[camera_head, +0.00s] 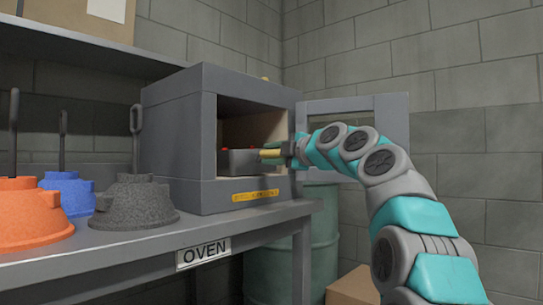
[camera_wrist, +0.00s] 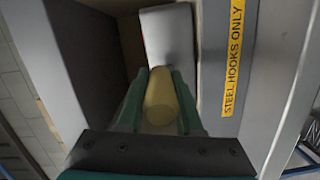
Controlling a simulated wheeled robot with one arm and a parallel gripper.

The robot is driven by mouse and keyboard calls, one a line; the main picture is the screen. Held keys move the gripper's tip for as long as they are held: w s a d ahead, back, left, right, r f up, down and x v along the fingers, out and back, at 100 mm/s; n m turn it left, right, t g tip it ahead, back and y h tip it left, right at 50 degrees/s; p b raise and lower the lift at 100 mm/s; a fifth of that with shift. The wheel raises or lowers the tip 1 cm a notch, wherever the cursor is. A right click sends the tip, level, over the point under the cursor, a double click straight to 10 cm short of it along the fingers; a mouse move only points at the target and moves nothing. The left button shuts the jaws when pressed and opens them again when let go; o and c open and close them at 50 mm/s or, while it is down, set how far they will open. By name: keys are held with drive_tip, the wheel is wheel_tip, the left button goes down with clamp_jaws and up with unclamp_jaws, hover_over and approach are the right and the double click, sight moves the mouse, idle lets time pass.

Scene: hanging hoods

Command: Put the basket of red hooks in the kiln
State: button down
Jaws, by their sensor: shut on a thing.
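The kiln (camera_head: 180,130) is a grey box on the bench with its door (camera_head: 395,120) swung open to the right. A small dark grey basket (camera_head: 238,163) with bits of red showing over its rim is in the kiln's opening. Its pale yellow handle points out to the right. My gripper (camera_head: 275,155) is shut on this handle in front of the opening. In the wrist view the handle (camera_wrist: 162,95) lies between the green fingers, with the basket's grey side (camera_wrist: 168,40) beyond. I cannot tell whether the basket touches the kiln floor.
A yellow label (camera_wrist: 232,55) on the kiln's front reads "STEEL HOOKS ONLY". The bench (camera_head: 130,248) carries an "OVEN" sign (camera_head: 203,253). Orange (camera_head: 30,215), blue (camera_head: 68,192) and dark grey (camera_head: 133,203) hoods stand at left. A green drum (camera_head: 322,245) stands below the door.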

drive_tip(key=shift+c, duration=2.4)
unclamp_jaws()
drive_tip(key=v, duration=0.7)
drive_tip(key=shift+s+d+b, duration=0.25)
drive_tip(key=shift+s+b, duration=0.05)
drive_tip(key=shift+b, duration=0.15)
drive_tip(key=shift+s+d, duration=0.1)
